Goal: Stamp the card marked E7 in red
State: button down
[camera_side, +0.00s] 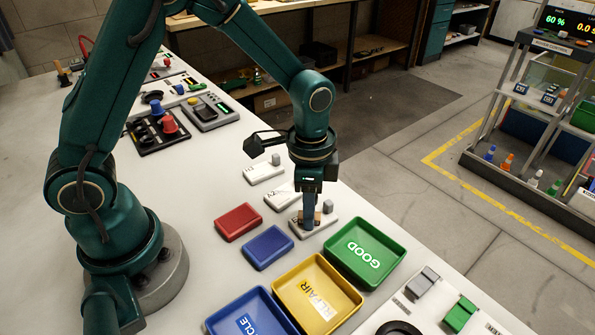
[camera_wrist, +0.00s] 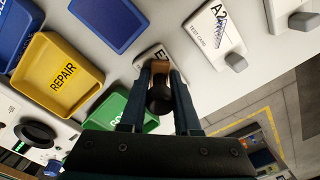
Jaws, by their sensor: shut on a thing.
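My gripper (camera_side: 311,208) is shut on a stamp with a wooden block (camera_wrist: 157,69) and a dark round knob. It points down over the nearest white card (camera_side: 322,228). In the wrist view this card (camera_wrist: 146,56) shows an "E"; the rest of its mark is hidden behind the stamp and fingers. The stamp's lower end is on or just above the card; I cannot tell which. No ink mark shows on the visible part. The red pad (camera_side: 238,222) and the blue pad (camera_side: 268,247) lie to the left of the card.
A card marked A2 (camera_wrist: 216,38) lies beside the E card, with a third card (camera_side: 264,172) beyond it. Green GOOD (camera_side: 391,244), yellow REPAIR (camera_side: 283,287) and blue (camera_side: 216,319) trays stand in front. The bench edge is close on the right.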

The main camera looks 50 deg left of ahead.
jog(key=shift+r, duration=3.5)
